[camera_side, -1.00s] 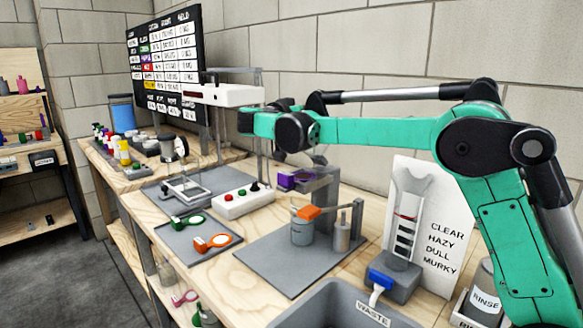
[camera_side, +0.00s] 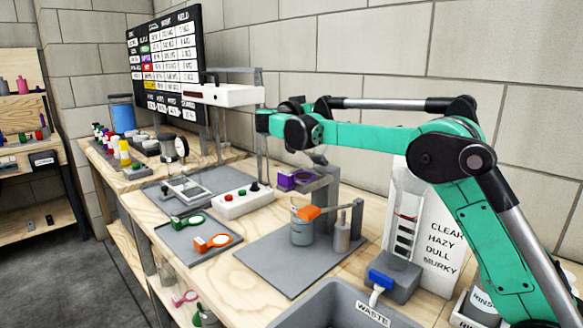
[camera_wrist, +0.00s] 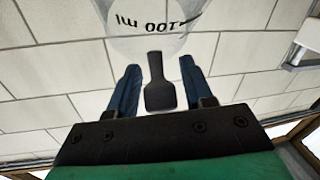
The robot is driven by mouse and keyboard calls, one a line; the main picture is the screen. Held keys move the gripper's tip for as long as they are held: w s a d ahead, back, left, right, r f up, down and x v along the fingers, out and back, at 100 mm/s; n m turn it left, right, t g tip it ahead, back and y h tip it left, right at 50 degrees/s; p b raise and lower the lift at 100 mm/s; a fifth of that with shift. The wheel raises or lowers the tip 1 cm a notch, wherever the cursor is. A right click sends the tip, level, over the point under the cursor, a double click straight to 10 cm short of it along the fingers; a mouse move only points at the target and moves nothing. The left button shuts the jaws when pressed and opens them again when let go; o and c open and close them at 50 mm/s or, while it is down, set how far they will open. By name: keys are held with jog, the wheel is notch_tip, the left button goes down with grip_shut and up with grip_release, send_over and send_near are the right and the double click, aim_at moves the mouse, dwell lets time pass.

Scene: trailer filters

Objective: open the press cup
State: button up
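A clear vessel marked 100 ml (camera_wrist: 150,18) is just beyond the tab.
A purple piece (camera_side: 297,180) sits on a grey stand behind the cup. Green (camera_side: 188,221) and orange (camera_side: 212,242) ring holders lie on a mat to the left. A waste bin (camera_side: 335,300) is in front, and a blue-fronted block (camera_side: 385,277) is at right.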

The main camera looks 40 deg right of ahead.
grip_shut()
dwell(1.2)
